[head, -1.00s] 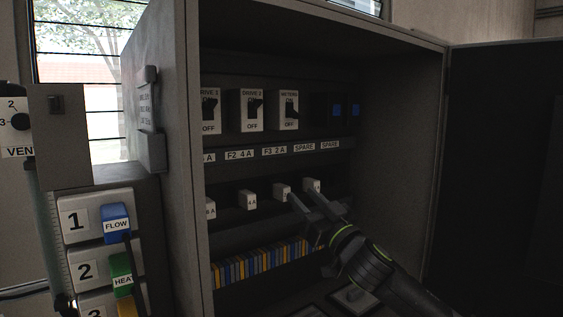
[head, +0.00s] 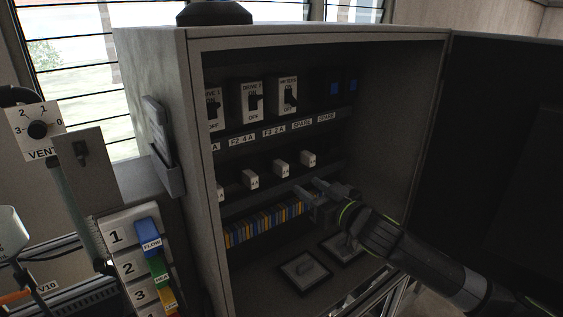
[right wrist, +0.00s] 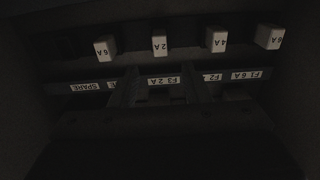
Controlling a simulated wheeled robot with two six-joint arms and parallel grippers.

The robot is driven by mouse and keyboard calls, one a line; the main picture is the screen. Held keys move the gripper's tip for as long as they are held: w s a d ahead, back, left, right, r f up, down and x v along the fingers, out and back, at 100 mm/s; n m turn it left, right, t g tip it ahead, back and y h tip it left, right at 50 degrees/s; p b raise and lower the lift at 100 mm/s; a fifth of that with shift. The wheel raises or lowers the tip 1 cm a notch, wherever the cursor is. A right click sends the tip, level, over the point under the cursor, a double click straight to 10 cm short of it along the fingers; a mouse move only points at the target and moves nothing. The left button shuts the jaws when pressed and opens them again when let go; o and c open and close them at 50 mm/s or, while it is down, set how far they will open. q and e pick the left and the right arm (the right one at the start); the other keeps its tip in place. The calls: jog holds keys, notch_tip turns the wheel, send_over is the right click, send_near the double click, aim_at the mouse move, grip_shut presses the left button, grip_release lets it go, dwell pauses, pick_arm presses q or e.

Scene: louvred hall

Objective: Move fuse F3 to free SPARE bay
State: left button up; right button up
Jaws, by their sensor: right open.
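Fuse F3, a small white block marked 2 A (head: 281,170), sits in the fuse row below its "F3 2 A" label (head: 274,132). It also shows upside down in the right wrist view (right wrist: 160,43). A white fuse marked 6 A (right wrist: 105,49) sits under the nearer SPARE label (head: 302,125). The bay under the far right SPARE label (head: 326,118) shows no fuse. My right gripper (head: 308,188) is open and empty, below the fuse row and apart from it. In the right wrist view its dark fingers flank the F3 label. My left gripper is not in view.
The cabinet (head: 320,38) encloses the row, its dark door (head: 500,150) open at right. Breaker switches (head: 250,100) stand above; coloured terminals (head: 265,220) run below. Two dark plates (head: 304,271) lie lower. A numbered switch panel (head: 128,262) stands outside at left.

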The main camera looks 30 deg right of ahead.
aim_at(286, 172)
jog(key=w+b, duration=0.2)
jog(key=w, duration=0.1)
jog(key=w+b, duration=0.2)
jog(key=shift+w+a+f, duration=0.2)
jog(key=shift+a, duration=0.05)
jog(key=shift+w+a+r, duration=0.1)
jog(key=shift+w+r, duration=0.05)
jog(key=shift+w, duration=2.05)
jog(key=shift+p, duration=0.4)
